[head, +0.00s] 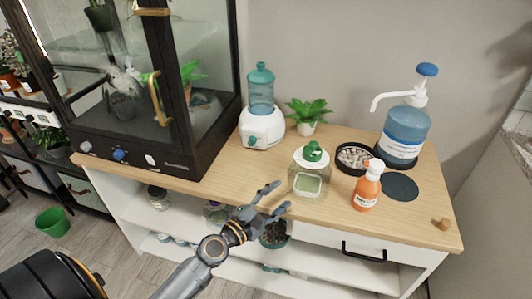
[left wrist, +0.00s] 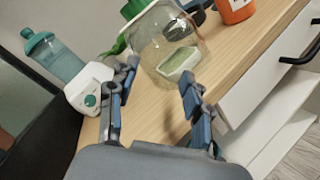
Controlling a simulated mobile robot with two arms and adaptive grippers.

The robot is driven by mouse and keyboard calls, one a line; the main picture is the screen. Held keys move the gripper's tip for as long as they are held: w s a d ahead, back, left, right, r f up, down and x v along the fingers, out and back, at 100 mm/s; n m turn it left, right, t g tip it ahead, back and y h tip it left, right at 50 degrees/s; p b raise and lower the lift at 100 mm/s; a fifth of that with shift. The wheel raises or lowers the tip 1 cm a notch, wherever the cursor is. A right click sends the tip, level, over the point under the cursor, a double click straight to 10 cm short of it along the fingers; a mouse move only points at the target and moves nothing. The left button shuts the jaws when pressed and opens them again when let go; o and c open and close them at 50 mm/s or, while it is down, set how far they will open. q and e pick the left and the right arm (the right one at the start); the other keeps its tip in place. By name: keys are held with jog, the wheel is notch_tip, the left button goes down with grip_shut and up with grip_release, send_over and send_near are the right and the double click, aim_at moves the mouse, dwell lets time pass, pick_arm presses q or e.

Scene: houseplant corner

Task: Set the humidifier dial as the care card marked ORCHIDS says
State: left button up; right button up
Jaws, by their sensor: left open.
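The humidifier (head: 263,128) has a white base and a teal-blue tank, and stands on the wooden cabinet top beside the glass case. Its teal dial (head: 251,141) faces front; the setting is too small to read. The left wrist view also shows the humidifier (left wrist: 96,78) and its dial (left wrist: 90,100) at the left. My left gripper (head: 281,197) is open and empty near the cabinet's front edge, in front of and below the humidifier, touching nothing that I can see. In the left wrist view its fingers (left wrist: 158,76) are apart. I see no readable card marked ORCHIDS. My right gripper is not in view.
A glass jar with a green lid (head: 310,172), an orange bottle (head: 367,187), a black dish of pebbles (head: 354,170) and a blue pump bottle (head: 403,130) stand right of the humidifier. A small plant (head: 306,126) is behind. The glass case (head: 190,150) stands left.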

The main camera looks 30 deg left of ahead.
aim_at(251, 143)
pick_arm(q)
jog(key=a+n+y, duration=0.1)
jog(key=w+a+n+y, duration=0.1)
jog(key=a+n, duration=0.2)
jog(key=a, duration=0.1)
jog(key=shift+w+n+t+y, duration=0.3)
jog(key=shift+w+t+y, duration=0.1)
jog(key=a+n+y, duration=0.2)
jog(key=a+n, duration=0.1)
jog(key=w+a+f+n+y, duration=0.1)
jog(key=a+n+y, duration=0.1)
jog(key=a+n, duration=0.1)
jog(key=a+n+y, duration=0.2)
jog(key=a+n, duration=0.1)
jog(key=a, duration=0.1)
jog(key=shift+w+f+g, duration=0.2)
jog(key=shift+w+g, duration=0.05)
jog(key=shift+g, duration=0.15)
jog(key=shift+w+a+n, duration=0.25)
jog(key=shift+n, duration=0.05)
jog(key=b+x, duration=0.2)
jog(key=x, duration=1.1)
jog(key=shift+f, duration=0.15)
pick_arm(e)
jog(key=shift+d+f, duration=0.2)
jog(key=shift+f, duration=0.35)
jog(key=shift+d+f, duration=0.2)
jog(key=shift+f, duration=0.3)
pick_arm(q)
grip_shut()
